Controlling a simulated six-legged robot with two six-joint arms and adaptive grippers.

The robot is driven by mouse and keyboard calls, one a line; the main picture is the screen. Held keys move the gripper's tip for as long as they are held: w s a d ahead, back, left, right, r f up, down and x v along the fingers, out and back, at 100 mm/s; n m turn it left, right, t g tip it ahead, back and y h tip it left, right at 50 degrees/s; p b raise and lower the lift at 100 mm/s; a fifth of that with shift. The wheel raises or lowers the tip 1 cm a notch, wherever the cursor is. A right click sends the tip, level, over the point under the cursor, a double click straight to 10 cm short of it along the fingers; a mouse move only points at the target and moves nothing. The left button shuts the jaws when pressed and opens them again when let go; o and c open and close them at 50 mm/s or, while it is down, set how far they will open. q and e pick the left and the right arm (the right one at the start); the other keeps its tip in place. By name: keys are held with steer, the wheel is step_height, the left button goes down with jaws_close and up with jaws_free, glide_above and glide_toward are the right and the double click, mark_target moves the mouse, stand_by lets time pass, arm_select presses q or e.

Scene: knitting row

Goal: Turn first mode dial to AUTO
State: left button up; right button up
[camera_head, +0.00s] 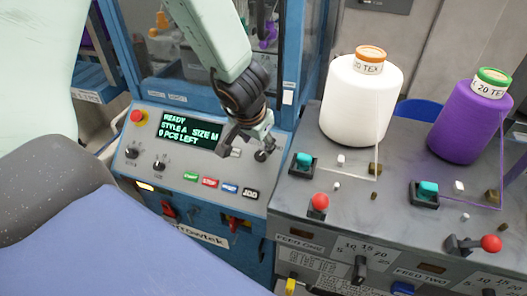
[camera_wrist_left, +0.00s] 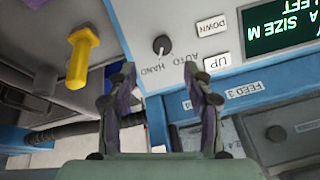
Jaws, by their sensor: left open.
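The mode dial (camera_wrist_left: 161,45) is a small black knob marked AUTO and HAND on the panel in the left wrist view. Its exact setting is hard to read. My left gripper (camera_wrist_left: 160,78) is open, one finger on each side of the picture, with the dial in the gap beyond the fingertips; nothing is held. In the head view, this gripper (camera_head: 250,141) hangs over the right end of the sloped control panel (camera_head: 135,177), close to the dark dial (camera_head: 262,156) there. I cannot tell whether it touches. My right gripper is not in view.
The green-text display (camera_head: 189,133) is left of the gripper. Two black knobs, coloured buttons and a red button (camera_head: 138,117) are also on the panel. White (camera_head: 360,100) and purple (camera_head: 468,122) yarn cones stand right. A yellow lever (camera_wrist_left: 80,58) shows in the wrist view.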

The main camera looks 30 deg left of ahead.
mark_target(260, 156)
arm_select(q)
steer(key=b+x, duration=0.1)
steer(key=x, duration=0.1)
steer(key=b+x, duration=0.1)
steer(key=x, duration=0.1)
steer(key=b+x, duration=0.1)
steer(key=x, duration=0.1)
steer(key=shift+s+a+f, duration=0.1)
steer(key=shift+a+f, duration=0.2)
steer(key=shift+f, duration=0.1)
steer(key=shift+w+f+b, duration=0.35)
steer(key=shift+f+b, duration=0.05)
steer(key=shift+f, duration=0.1)
steer(key=shift+s+a+r, duration=0.1)
steer(key=shift+s+a, duration=0.05)
steer(key=shift+s, duration=0.1)
steer(key=shift+c, duration=0.3)
steer(key=shift+w, duration=0.25)
steer(key=c, duration=0.9)
jaws_close()
